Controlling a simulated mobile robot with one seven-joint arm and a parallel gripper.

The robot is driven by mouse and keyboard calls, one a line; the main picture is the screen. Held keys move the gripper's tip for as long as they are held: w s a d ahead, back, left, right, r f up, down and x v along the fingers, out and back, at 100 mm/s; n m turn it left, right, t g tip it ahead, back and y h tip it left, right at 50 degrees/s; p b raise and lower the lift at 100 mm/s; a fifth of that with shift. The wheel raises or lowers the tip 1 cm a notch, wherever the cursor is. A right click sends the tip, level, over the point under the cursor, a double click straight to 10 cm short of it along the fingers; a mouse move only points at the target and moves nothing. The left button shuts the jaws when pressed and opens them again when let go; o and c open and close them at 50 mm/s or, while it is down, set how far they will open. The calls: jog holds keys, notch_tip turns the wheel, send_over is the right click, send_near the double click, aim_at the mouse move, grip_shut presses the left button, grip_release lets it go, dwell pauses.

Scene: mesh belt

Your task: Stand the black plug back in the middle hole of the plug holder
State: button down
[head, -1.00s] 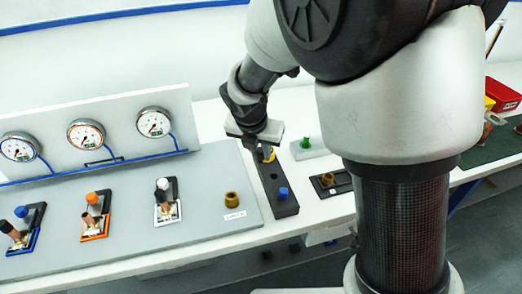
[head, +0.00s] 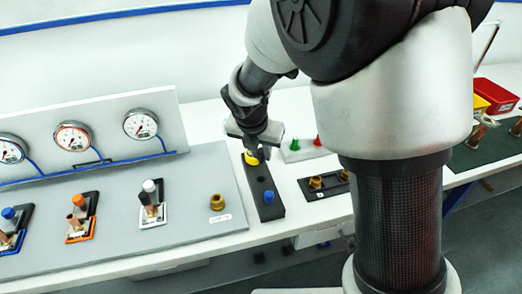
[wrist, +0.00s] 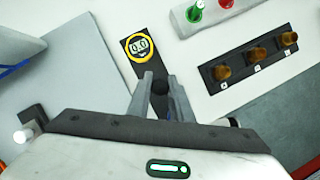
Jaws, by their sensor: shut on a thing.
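The plug holder (head: 264,180) is a long dark block on the white bench. A blue plug (head: 268,197) stands at its near end. A yellow-ringed round piece (head: 250,158) is at its far end; in the wrist view this piece (wrist: 140,46) shows a 0.0 display. My gripper (head: 264,152) is low over the far half of the holder. In the wrist view its fingers (wrist: 160,90) are shut on the black plug (wrist: 160,87). The middle hole is hidden by the gripper and plug, and I cannot tell whether the plug touches the holder.
A light block with a green plug (head: 294,145) and a red plug (head: 318,140) stands right of the holder. A black plate with brass fittings (head: 316,182) lies in front of it. A grey panel (head: 190,205) with valves and gauges is left. Red and yellow bins (head: 497,94) are far right.

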jog(key=b, duration=0.4)
send_over(263, 175)
jog(key=s, duration=0.2)
jog(key=shift+w+a+f, duration=0.15)
jog(key=shift+f, duration=1.3)
jog(key=shift+w+a+f, duration=0.1)
jog(key=shift+f, duration=1.35)
jog(key=shift+p, duration=0.55)
jog(key=shift+f+b, duration=0.65)
jog(key=shift+f, duration=0.3)
jog(key=c, duration=1.5)
grip_release()
jog(key=shift+r, duration=0.1)
jog(key=p+v, duration=0.3)
jog(key=v, duration=1.4)
jog(key=shift+r, duration=0.2)
